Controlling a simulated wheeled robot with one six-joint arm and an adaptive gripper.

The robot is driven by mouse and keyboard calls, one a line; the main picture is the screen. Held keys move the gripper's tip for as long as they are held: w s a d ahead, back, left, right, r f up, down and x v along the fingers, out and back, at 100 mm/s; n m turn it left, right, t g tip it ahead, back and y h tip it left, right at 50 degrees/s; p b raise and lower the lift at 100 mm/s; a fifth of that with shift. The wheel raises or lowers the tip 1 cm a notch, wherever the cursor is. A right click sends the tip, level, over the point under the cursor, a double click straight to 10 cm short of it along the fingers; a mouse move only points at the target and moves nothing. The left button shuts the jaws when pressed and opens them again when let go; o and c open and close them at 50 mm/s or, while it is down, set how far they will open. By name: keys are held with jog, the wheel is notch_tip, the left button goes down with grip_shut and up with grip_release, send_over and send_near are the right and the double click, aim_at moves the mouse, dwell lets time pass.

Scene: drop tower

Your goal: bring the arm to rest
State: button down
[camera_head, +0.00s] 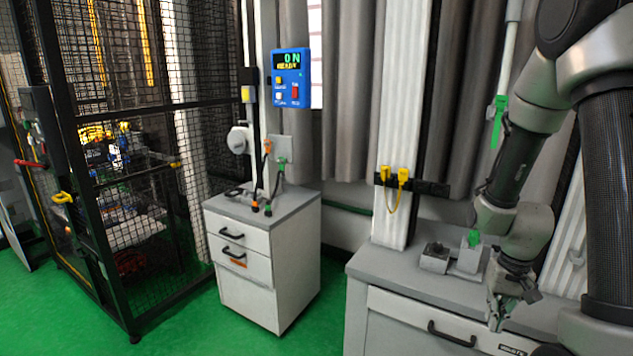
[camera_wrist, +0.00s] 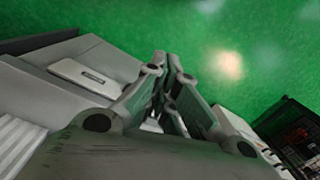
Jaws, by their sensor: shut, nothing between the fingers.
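My arm (camera_head: 512,165) comes in from the right side of the head view, bent with its lower part hanging down. My gripper (camera_head: 497,322) points down in front of the grey cabinet (camera_head: 388,270) at the lower right. It is shut and empty. In the wrist view the fingers of my gripper (camera_wrist: 165,62) meet at the middle, above the green floor (camera_wrist: 225,30). The grey cabinet shows in the wrist view (camera_wrist: 45,90) at the left.
A small block device (camera_head: 435,258) stands on the cabinet top behind my gripper. A drawer unit (camera_head: 268,262) stands left of it, below a blue control box (camera_head: 291,77) reading ON. A black mesh cage (camera_head: 110,180) fills the left. Green floor between is clear.

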jog(key=s+a+r+n+t, duration=0.1)
jog(key=s+r, duration=0.3)
jog(key=r, duration=0.5)
jog(key=s+a+r+n+t, duration=0.1)
jog(key=s+r, duration=0.3)
jog(key=r, duration=0.5)
jog(key=s+a+r+n+t, duration=0.1)
jog(key=s+a+r+t, duration=0.1)
jog(key=r, duration=0.7)
jog(key=shift+s+t+h, duration=0.3)
jog(key=shift+s+t, duration=0.2)
jog(key=shift+s, duration=0.5)
jog(key=shift+r, duration=0.1)
